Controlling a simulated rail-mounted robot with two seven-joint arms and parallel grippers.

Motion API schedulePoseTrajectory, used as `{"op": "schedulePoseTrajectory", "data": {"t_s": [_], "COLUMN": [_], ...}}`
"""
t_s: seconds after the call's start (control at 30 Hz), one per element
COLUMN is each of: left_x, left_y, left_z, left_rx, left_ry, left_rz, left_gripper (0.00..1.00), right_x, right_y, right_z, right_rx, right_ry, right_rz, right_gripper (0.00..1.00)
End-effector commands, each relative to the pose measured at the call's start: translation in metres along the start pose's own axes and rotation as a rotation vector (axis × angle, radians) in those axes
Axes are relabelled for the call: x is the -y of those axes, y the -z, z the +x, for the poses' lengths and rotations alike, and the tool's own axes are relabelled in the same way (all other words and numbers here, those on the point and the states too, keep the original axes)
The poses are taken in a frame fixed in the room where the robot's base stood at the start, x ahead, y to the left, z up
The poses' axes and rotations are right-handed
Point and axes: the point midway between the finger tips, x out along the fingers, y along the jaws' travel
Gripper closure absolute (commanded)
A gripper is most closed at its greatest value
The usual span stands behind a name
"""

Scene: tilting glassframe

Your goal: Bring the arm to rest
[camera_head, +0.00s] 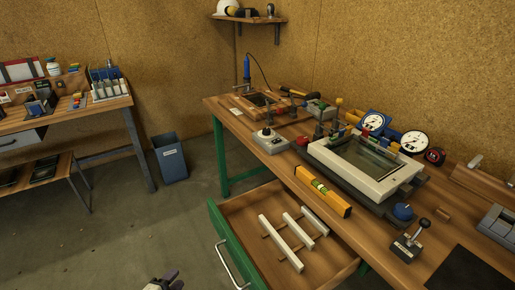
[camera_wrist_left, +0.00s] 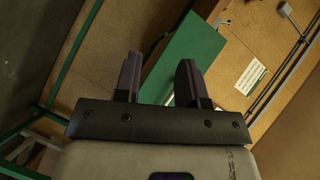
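My left gripper (camera_head: 168,277) shows only in part at the bottom edge of the head view, left of the open drawer and over the floor. In the left wrist view its two dark fingers (camera_wrist_left: 158,68) stand apart with nothing between them. A green panel and brown boards show beyond them, out of reach of any clear contact. My right gripper is not in view. The white-framed glass panel (camera_head: 372,159) sits on the workbench at the right, tilted in its dark fixture, apart from my gripper.
The green-fronted drawer (camera_head: 232,247) stands pulled out, with white bars (camera_head: 281,243) inside. A yellow spirit level (camera_head: 322,190) lies at the bench's front edge. A grey bin (camera_head: 171,158) stands on the floor near the left bench (camera_head: 65,115).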

Motion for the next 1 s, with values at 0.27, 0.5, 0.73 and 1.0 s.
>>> {"op": "schedulePoseTrajectory", "data": {"t_s": [0.27,0.5,0.73,1.0], "left_x": [0.046,0.064,0.059,0.049], "left_y": [-0.003,0.041,0.104,0.152], "left_z": [-0.018,-0.075,-0.163,-0.244], "left_rx": [0.411,0.667,0.789,0.798], "left_ry": [-0.01,-0.057,-0.183,-0.246], "left_rz": [-0.284,-0.589,-0.858,-1.095], "left_gripper": [0.63,0.63,0.63,0.63], "right_x": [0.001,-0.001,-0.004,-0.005], "right_y": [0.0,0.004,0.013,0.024], "right_z": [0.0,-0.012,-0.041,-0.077], "right_rx": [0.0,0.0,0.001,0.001], "right_ry": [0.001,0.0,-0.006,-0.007], "right_rz": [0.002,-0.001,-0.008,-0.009], "right_gripper": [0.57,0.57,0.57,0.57]}}
